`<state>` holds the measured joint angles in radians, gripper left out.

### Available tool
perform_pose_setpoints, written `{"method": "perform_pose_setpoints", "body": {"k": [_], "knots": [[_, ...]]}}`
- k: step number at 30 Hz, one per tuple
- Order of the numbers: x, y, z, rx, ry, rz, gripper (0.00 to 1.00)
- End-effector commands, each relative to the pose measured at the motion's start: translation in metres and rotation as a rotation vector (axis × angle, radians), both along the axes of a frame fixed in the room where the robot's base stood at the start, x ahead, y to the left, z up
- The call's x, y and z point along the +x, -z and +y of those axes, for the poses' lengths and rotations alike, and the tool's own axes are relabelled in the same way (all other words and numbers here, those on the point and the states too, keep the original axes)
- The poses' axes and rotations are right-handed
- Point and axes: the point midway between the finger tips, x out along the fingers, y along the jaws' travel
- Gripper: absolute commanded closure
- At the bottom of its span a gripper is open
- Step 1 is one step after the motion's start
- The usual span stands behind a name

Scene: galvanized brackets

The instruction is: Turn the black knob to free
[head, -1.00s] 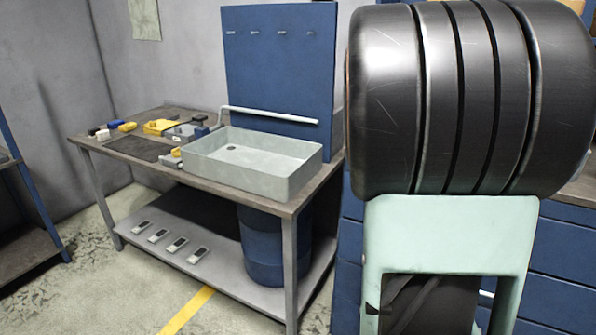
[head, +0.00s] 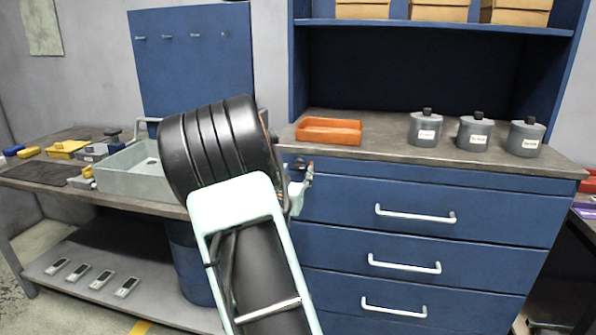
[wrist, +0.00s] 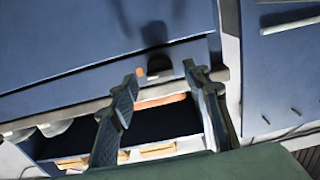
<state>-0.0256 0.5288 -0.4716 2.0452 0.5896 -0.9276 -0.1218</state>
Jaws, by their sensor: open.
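A small dark rounded shape, which looks like the black knob (wrist: 159,65), sits on the blue cabinet front in the wrist view. A small orange mark (wrist: 140,72) is just left of it. My gripper (wrist: 161,74) is open, with one finger on each side of the knob in the picture. I cannot tell how far the fingertips are from it. In the head view, my gripper (head: 298,187) is at the cabinet's left end, partly hidden behind my arm. The knob is not clear there, and no setting label is readable.
The blue drawer cabinet (head: 420,226) has white bar handles. On its top are an orange tray (head: 329,138) and several grey lidded canisters (head: 472,134). A workbench with a pale sink (head: 125,178) stands to the left. The cabinet top between tray and canisters is clear.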

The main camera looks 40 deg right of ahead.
Motion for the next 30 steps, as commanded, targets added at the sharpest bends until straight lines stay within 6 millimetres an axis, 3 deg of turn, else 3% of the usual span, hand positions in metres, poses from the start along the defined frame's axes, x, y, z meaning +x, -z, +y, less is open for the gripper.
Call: {"method": "perform_pose_setpoints", "body": {"k": [6,16,27,30], "knots": [[0.014,0.000,-0.017,-0.001,0.001,0.000,0.56],[0.016,0.000,-0.019,-0.001,0.000,0.001,0.56],[0.016,0.000,-0.019,-0.001,0.000,0.001,0.96],[0.016,0.000,-0.019,-0.001,0.000,0.002,0.98]]}}
